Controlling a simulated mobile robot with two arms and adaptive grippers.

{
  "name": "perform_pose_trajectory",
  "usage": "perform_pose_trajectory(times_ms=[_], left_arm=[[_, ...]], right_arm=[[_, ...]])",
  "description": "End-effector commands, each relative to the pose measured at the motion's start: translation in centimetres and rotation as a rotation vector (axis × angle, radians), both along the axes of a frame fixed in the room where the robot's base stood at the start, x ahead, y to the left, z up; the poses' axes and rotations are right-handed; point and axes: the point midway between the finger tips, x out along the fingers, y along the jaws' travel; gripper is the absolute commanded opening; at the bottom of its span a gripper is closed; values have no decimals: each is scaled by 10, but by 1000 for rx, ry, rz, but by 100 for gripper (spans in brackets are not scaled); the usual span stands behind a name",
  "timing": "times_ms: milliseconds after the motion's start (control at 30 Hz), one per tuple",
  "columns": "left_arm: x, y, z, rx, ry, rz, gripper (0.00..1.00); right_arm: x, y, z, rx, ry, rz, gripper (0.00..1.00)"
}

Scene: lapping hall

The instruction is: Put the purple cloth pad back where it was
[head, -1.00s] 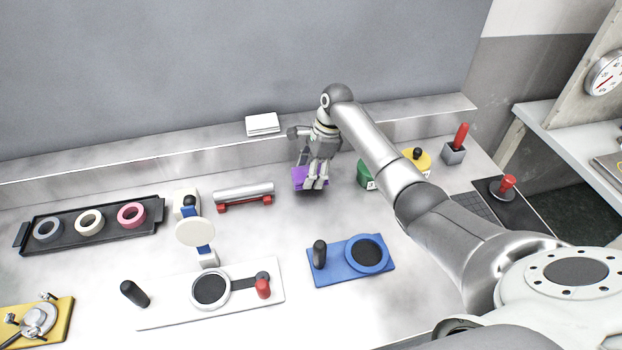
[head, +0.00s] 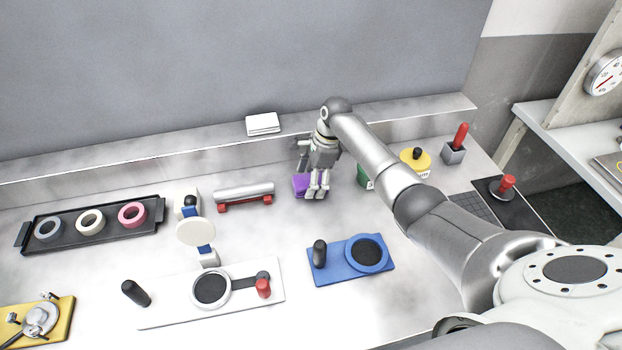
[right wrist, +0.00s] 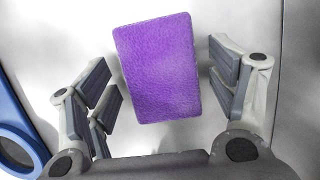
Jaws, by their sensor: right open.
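The purple cloth pad (head: 301,183) lies on the metal bench near the back ledge, partly hidden behind my right gripper (head: 317,193) in the head view. In the right wrist view the pad (right wrist: 158,67) is a fuzzy purple block, slightly tilted in the picture. My right gripper (right wrist: 166,92) is open, with one finger on each side of the pad. A gap shows between the pad and the right finger; the left finger is close to the pad's edge. Whether the pad touches the bench flat is hard to tell. My left gripper is not in view.
A blue plate with a ring and black knob (head: 340,271) lies in front. A roller on red feet (head: 244,194) stands left of the pad, a green container (head: 362,176) right of it. A white board (head: 165,312) and black tape tray (head: 50,247) lie left. White pads (head: 263,123) sit on the ledge.

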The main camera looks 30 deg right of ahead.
Motion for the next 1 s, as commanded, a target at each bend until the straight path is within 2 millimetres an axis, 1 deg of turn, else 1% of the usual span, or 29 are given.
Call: perform_pose_trajectory(times_ms=[167,233,367,500,700,833,1000], left_arm=[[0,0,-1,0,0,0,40],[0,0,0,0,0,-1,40],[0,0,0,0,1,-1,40],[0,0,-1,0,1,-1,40],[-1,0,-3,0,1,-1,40],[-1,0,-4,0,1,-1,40],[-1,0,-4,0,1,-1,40]], right_arm=[[0,0,3,-1,-2,-1,79],[0,-2,10,-1,-3,-2,79],[-1,-9,33,-1,-5,-1,79],[-3,-17,63,-1,-5,0,79],[-5,-26,99,0,-3,-1,79],[-7,-30,112,0,-1,0,79],[-8,-32,119,0,1,0,79]])
